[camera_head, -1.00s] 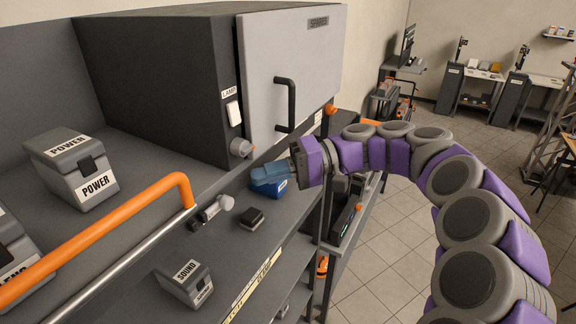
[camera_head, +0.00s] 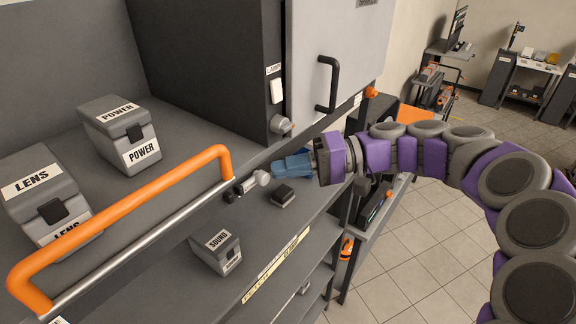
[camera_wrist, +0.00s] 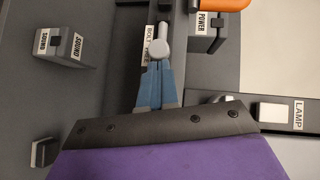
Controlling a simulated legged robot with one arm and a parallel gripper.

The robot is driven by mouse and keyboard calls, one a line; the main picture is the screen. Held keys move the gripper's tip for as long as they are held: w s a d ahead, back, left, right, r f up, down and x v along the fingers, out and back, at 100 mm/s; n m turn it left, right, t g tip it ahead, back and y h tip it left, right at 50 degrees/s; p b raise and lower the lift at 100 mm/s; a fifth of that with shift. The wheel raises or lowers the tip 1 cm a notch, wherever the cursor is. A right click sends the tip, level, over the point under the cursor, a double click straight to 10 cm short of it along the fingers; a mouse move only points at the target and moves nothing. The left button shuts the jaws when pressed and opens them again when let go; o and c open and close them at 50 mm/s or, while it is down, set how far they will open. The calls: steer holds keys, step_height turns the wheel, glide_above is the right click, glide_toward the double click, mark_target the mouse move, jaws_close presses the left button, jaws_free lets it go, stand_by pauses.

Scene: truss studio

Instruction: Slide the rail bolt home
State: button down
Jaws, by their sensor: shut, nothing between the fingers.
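The rail bolt (camera_head: 258,180) is a short grey metal piece with a pale round knob, at the right end of the orange rail (camera_head: 120,205) above the grey shelf. In the wrist view its knob (camera_wrist: 158,48) sits straight ahead of the fingertips, beside a white label that begins with BOLT. My gripper (camera_head: 277,170) has blue fingers and is shut and empty. Its tips (camera_wrist: 157,68) are at the near side of the knob; whether they touch it I cannot tell. The far end of the bolt's travel is not clear.
A dark cabinet with a grey door (camera_head: 340,60) and a LAMP switch (camera_head: 277,92) stands above my gripper. POWER (camera_head: 120,135), LENS (camera_head: 40,195) and SOUND (camera_head: 216,250) boxes stand nearby. A small black block (camera_head: 282,196) lies below the fingers. Open floor (camera_head: 430,240) lies to the right.

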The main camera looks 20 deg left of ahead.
mark_target(264, 179)
steer(key=shift+s+a+b, duration=0.3)
steer(key=shift+s+b, duration=0.1)
steer(key=shift+s, duration=0.5)
steer(key=shift+s+a+b, duration=0.3)
steer(key=shift+s+b, duration=0.05)
steer(key=shift+s, duration=0.5)
steer(key=shift+w, duration=0.1)
steer(key=shift+w+d+r, duration=0.1)
